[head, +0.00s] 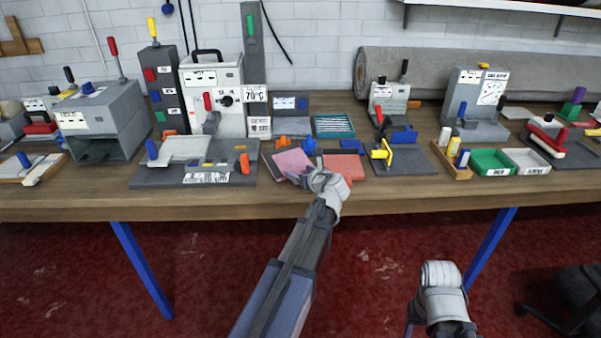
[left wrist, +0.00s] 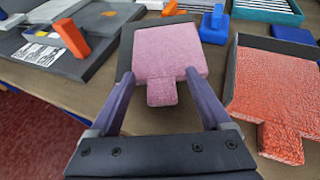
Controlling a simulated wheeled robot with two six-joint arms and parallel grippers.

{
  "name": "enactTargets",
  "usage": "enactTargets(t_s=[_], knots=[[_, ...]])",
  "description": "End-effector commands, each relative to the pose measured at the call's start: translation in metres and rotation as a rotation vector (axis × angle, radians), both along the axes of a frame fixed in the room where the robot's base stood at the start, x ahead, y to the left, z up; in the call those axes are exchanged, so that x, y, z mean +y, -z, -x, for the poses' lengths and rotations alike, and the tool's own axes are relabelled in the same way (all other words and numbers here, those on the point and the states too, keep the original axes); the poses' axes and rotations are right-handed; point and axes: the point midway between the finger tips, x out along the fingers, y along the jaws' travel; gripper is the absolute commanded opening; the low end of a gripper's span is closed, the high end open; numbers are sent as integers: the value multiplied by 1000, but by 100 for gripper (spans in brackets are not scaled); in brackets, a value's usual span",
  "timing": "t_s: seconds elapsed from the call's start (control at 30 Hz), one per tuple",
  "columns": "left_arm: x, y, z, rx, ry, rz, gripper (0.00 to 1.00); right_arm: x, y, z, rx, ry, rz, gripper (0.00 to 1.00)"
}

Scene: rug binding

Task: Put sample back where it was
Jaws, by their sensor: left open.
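A pink, textured square sample (left wrist: 165,52) with a short tab lies on a dark plate (left wrist: 127,48) in the left wrist view. It also shows in the head view (head: 291,162). A red-orange sample (left wrist: 277,88) with a similar tab lies on another dark plate to its right, also in the head view (head: 344,167). My left gripper (left wrist: 160,78) is open, its fingers on either side of the pink sample's tab, with nothing visibly gripped. In the head view my left gripper (head: 322,178) partly hides the samples' near edges. My right gripper (head: 442,274) hangs before the table, its jaws unclear.
A grey board (head: 195,177) with an orange clamp (head: 244,163) is left of the samples. A blue stamp-like piece (head: 309,146) stands behind them. A yellow-handled fixture (head: 383,152) is to the right, then green (head: 491,161) and white (head: 526,161) trays. Bare wood shows along the front edge.

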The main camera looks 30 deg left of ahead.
Motion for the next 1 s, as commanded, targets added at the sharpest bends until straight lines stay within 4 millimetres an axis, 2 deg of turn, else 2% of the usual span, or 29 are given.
enactTargets(t_s=[0.1, 0.4, 0.6, 0.8, 1.0], knots=[[0, -16, 0, 0, 0, 0, 81, 0, -16, 0, 0, 0, 0, 60], [-51, -40, 39, 0, 3, 0, 81, 0, -40, 0, 0, 0, 0, 60], [-76, -51, 56, 0, 2, -1, 81, 0, -51, 0, 0, 0, 0, 60], [-88, -56, 64, 0, 1, 0, 81, 0, -56, 0, 0, 0, 0, 60], [-90, -56, 65, 0, 0, 0, 81, 0, -56, 0, 0, 0, 0, 60]])
